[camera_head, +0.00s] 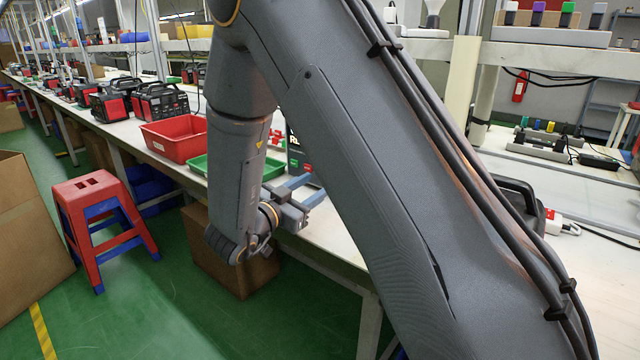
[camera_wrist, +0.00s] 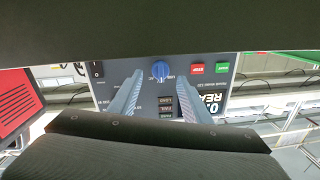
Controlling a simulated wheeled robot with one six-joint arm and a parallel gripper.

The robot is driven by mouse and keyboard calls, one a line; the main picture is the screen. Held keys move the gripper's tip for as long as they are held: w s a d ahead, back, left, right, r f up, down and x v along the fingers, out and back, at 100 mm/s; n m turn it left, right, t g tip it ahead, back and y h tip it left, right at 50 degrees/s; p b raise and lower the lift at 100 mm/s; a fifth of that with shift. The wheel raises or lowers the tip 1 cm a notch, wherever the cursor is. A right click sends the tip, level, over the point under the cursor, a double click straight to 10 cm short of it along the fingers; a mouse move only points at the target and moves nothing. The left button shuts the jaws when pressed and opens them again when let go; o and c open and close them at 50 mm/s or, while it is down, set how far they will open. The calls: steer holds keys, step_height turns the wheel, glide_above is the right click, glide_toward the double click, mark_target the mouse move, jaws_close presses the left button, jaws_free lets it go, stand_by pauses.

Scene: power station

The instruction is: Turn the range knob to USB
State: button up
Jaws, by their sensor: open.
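The range knob (camera_wrist: 161,69) is a blue round knob on a dark panel (camera_wrist: 225,88) in the wrist view. The small print around it is too small to read surely, and I cannot tell which setting it points to. My gripper (camera_wrist: 158,82) is open, with one finger on each side of the knob's lower area. The fingers look apart from the knob; I cannot tell the depth. In the head view my gripper (camera_head: 318,190) is at the bench edge, and the device (camera_head: 295,158) is mostly hidden behind my arm.
Red (camera_wrist: 197,68) and green (camera_wrist: 222,67) buttons sit right of the knob, and a black rocker switch (camera_wrist: 97,69) sits left. A red bin (camera_head: 175,140) and a green tray (camera_head: 198,166) stand on the bench. A red stool (camera_head: 100,205) stands on the floor.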

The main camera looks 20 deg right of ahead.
steer(key=shift+x, duration=1.75)
steer(key=c, duration=1)
steer(key=shift+c, duration=0.2)
steer(key=shift+s+n+p, duration=0.1)
steer(key=shift+n+p, duration=0.2)
steer(key=shift+p, duration=0.2)
steer(key=n+p, duration=0.3)
steer(key=p, duration=0.2)
steer(key=shift+r, duration=0.25)
steer(key=n+p, duration=0.5)
steer(key=shift+a+f+g, duration=0.1)
steer(key=shift+f+g, duration=0.05)
steer(key=shift+g, duration=0.15)
